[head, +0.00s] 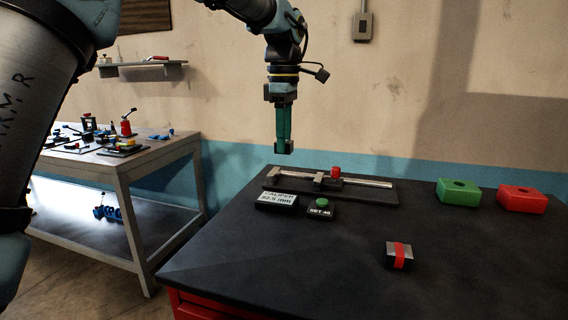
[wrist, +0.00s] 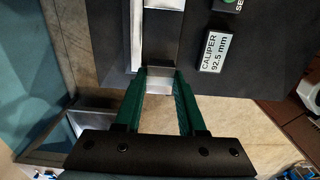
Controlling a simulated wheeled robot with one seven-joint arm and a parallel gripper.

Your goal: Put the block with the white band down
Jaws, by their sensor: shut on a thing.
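My gripper (head: 284,148) is above the back left of the dark bench top, pointing down, its green fingers shut on a small block. In the wrist view the block (wrist: 162,75) sits between the fingertips (wrist: 160,80), with a dark grey face and a pale strip that may be the white band. The fingers hide its sides. In the head view it is clear of the bench.
A caliper (head: 355,184) lies on the dark bench (head: 300,255), with a 92.5 mm display (head: 277,199) and a green SET 40 button (head: 321,203) before it. A red-banded block (head: 399,255) stands front right. The front middle is clear.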

